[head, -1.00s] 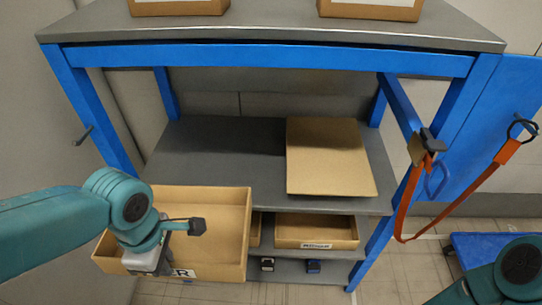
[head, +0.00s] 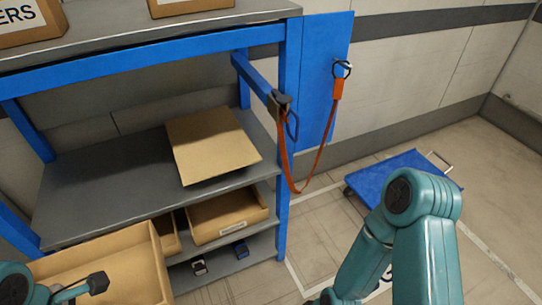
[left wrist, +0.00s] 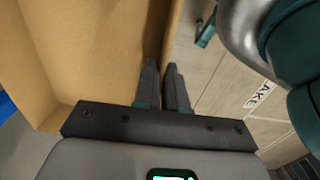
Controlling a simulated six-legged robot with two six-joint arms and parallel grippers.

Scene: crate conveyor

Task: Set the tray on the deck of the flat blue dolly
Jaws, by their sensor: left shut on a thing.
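The tray is a tan open box (head: 105,258) at the lower left of the head view, partly cut off by the bottom edge. In the left wrist view its wall (left wrist: 95,40) runs up between the fingers of my left gripper (left wrist: 163,88), which is shut on it. The tray is held in front of the shelf rack. The flat blue dolly (head: 420,168) stands on the floor at the right of the head view, its deck bare where visible. My right arm hides part of its near side. My right gripper is out of view.
A blue-framed rack with grey shelves (head: 85,190) fills the left. It holds a flat cardboard piece (head: 212,142) and a lower box (head: 228,215). An orange strap (head: 288,170) hangs from its right post. Floor around the dolly looks clear.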

